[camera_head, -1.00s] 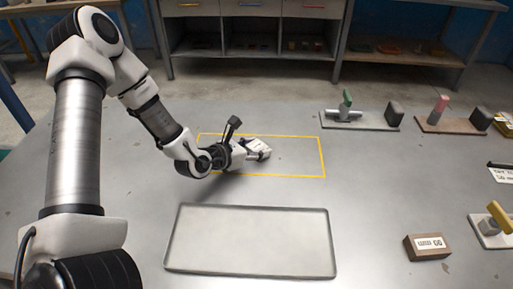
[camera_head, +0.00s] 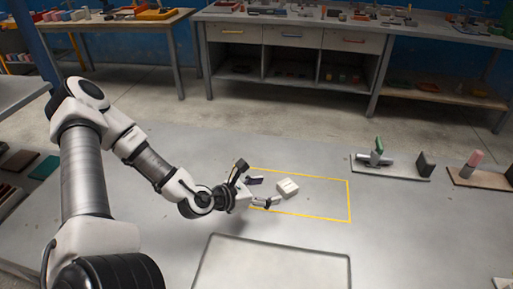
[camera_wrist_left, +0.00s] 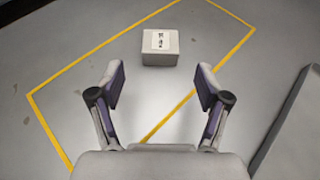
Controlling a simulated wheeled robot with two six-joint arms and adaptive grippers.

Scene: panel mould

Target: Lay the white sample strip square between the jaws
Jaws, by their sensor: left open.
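A small white block (camera_head: 288,187) with a printed label on top lies inside a yellow outline on the grey table. In the left wrist view the block (camera_wrist_left: 160,48) sits just beyond my fingertips, apart from them. My left gripper (camera_head: 263,192) is open and empty, its fingers pointing at the block from the left. I cannot make out a thin white strip. A fixture with a green handle (camera_head: 378,145) and a dark upright block (camera_head: 425,163) stands on a grey base at the right; its jaws are too small to tell. My right gripper is out of view.
A shallow grey tray (camera_head: 225,236) lies in front of the yellow outline (camera_head: 348,205). A second fixture with a pink handle (camera_head: 473,160) stands at the right edge. A workbench (camera_head: 305,24) stands behind the table. The table between outline and green-handled fixture is clear.

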